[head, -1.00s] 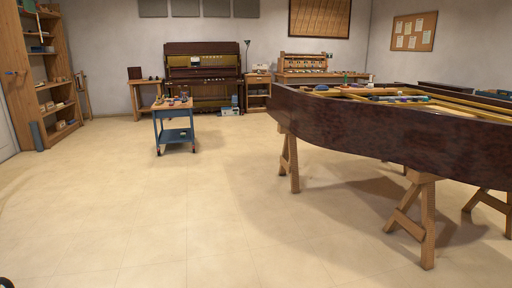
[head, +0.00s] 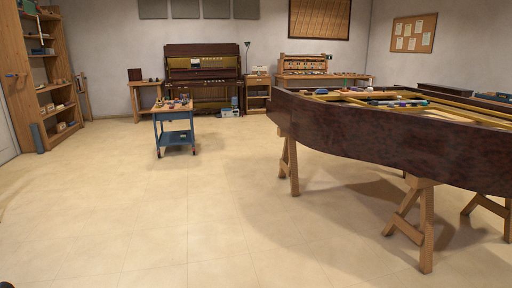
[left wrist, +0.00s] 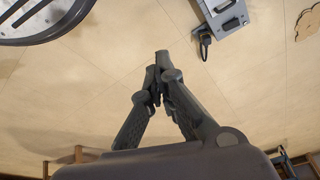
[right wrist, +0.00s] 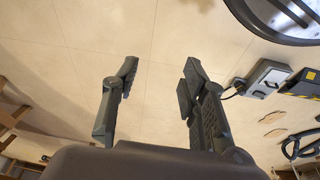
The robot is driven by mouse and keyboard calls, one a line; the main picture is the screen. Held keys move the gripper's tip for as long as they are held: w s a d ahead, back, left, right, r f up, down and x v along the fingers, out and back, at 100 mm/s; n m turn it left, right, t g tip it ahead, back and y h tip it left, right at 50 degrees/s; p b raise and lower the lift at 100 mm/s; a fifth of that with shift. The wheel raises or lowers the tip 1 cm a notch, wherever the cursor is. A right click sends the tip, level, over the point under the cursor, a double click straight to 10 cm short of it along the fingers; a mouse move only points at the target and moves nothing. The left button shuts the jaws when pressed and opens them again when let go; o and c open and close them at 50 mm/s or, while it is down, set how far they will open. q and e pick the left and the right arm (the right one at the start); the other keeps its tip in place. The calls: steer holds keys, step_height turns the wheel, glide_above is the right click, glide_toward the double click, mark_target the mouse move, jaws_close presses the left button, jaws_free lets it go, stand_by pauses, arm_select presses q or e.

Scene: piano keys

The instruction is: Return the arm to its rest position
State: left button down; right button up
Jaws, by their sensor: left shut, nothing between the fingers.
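My left gripper (left wrist: 158,80) shows in the left wrist view with its fingertips together and nothing between them. My right gripper (right wrist: 158,80) shows in the right wrist view with its two fingers apart and nothing between them. Both hang over bare pale floor. Neither gripper can be made out in the head view; only a small dark piece shows at its bottom left corner.
A dark piano body (head: 390,133) on wooden trestles (head: 289,165) stands at the right. A blue tool cart (head: 175,137) stands mid-room before an upright piano (head: 203,75). Wooden shelves (head: 52,75) line the left wall. The floor (head: 190,220) ahead is clear.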

arm_select(q)
steer(key=s+a+f+g+p, duration=0.1)
steer(key=s+f+p, duration=1)
steer(key=f+p, duration=0.15)
arm_select(e)
steer(key=s+d+f+g+p, duration=0.1)
steer(key=s+f+p, duration=0.1)
steer(key=s+f, duration=0.4)
steer(key=s+d+f+p, duration=0.2)
steer(key=s+f, duration=0.4)
steer(key=s, duration=0.7)
steer(key=shift+f+g+p, duration=0.35)
steer(key=shift+f+g, duration=0.05)
arm_select(q)
steer(key=s+a+g, duration=0.1)
steer(key=s+a, duration=0.1)
steer(key=s, duration=0.7)
steer(key=shift+a+f, duration=0.15)
steer(key=shift+f, duration=0.15)
arm_select(e)
steer(key=shift+s+d+f, duration=0.15)
steer(key=shift+s, duration=0.35)
